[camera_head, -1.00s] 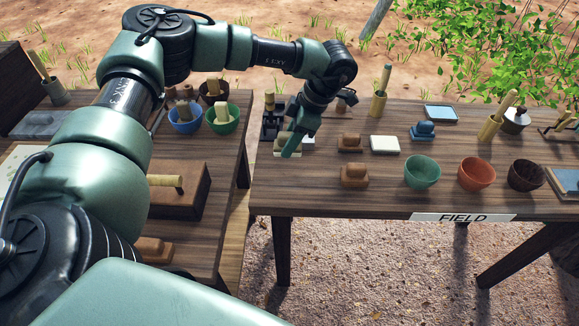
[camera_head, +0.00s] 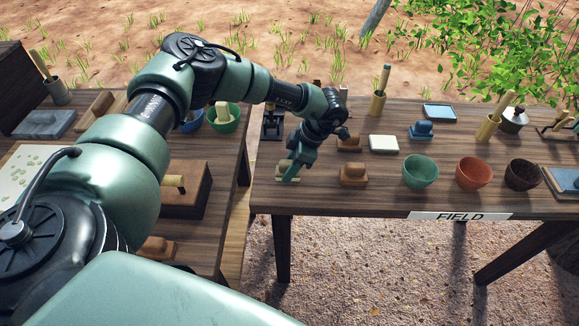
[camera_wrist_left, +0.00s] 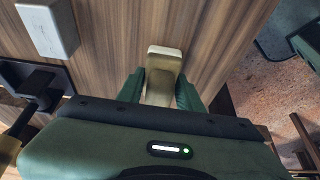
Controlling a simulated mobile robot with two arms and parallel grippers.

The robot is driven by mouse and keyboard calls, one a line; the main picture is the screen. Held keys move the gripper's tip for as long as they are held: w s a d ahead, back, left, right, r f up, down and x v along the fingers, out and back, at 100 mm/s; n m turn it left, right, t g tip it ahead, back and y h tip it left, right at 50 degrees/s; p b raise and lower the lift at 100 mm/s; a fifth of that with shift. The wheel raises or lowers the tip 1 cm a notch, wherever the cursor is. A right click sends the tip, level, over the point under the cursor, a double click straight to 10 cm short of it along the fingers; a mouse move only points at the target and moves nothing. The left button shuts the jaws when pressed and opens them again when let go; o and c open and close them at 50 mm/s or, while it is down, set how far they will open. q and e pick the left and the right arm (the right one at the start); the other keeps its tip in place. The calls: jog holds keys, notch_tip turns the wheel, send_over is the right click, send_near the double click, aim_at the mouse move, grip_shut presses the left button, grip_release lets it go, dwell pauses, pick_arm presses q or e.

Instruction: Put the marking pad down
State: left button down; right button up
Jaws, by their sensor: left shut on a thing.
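My left gripper (camera_head: 291,172) is low over the near left corner of the field table (camera_head: 300,196). It is shut on a cream block with a raised grip, which I take for the marking pad (camera_head: 282,168). In the left wrist view the pad (camera_wrist_left: 164,60) sits between the two green fingers of the gripper (camera_wrist_left: 160,92), over the wood and close to the table edge. I cannot tell whether its underside touches the table. My fingers hide part of it. My right gripper is in neither view.
A brown stamp block (camera_head: 353,174) stands just right of the gripper, with a green bowl (camera_head: 421,172) further right. A white pad (camera_head: 384,143) lies behind. A dark stand (camera_head: 271,125) is at the back left. Bare wood lies along the front edge.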

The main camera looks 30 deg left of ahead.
pick_arm(q)
jog(key=c, duration=0.9)
grip_release()
jog(key=shift+f, duration=0.1)
jog(key=shift+b, duration=0.35)
jog(key=v, duration=0.4)
jog(key=b+v, duration=0.1)
jog(key=v, duration=0.2)
jog(key=shift+w+a+r+b, duration=0.1)
jog(key=shift+w+r+b, duration=0.1)
jog(key=shift+r+b, duration=0.15)
jog(key=shift+s, duration=0.1)
